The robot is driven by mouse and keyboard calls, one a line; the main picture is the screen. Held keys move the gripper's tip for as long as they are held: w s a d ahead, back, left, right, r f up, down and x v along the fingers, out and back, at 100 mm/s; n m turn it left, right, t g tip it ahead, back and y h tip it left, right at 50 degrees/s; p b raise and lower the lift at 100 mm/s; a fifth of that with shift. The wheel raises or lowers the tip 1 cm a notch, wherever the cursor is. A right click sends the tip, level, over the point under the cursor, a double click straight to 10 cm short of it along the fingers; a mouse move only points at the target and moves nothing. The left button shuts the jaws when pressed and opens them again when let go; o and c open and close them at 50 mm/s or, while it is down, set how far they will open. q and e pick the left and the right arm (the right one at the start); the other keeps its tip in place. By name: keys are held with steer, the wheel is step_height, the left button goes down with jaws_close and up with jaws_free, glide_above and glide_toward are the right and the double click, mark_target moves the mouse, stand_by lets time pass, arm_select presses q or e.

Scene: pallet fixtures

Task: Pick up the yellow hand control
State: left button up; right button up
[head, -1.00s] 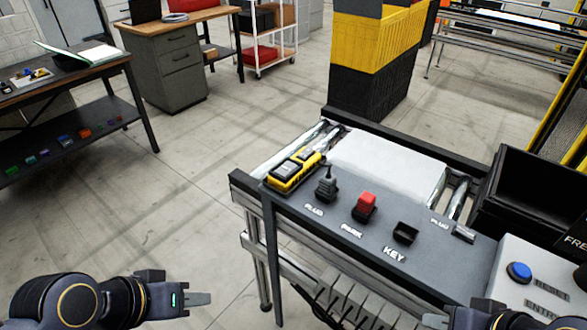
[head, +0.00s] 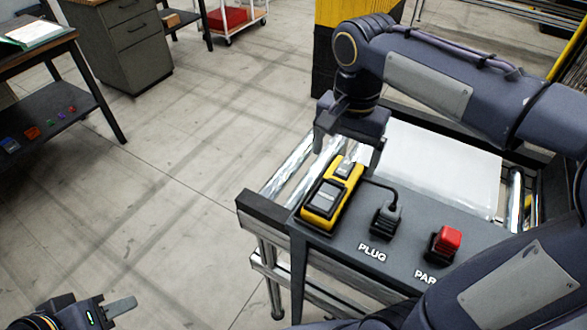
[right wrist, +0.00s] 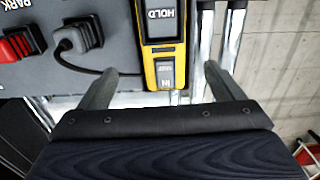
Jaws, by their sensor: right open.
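The yellow hand control (head: 333,196), with dark faces, lies on the left end of the grey panel (head: 330,243). A dark cable joins it to the grey plug (head: 386,219) beside it. My right gripper (head: 348,155) is over its far end, pointing down.
A red block (head: 446,240) stands right of the plug, also seen in the right wrist view (right wrist: 18,42). Metal rollers (head: 292,163) and a white box (head: 440,168) lie behind the panel. My right arm covers much of the right side.

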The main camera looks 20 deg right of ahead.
mark_target(338, 181)
steer(key=shift+w+a+f, duration=0.15)
steer(key=shift+w, duration=0.3)
steer(key=shift+f, duration=0.4)
step_height(338, 181, down, 7)
steer(key=shift+r, duration=0.15)
steer(key=c, duration=1.3)
steer(key=shift+r, duration=0.1)
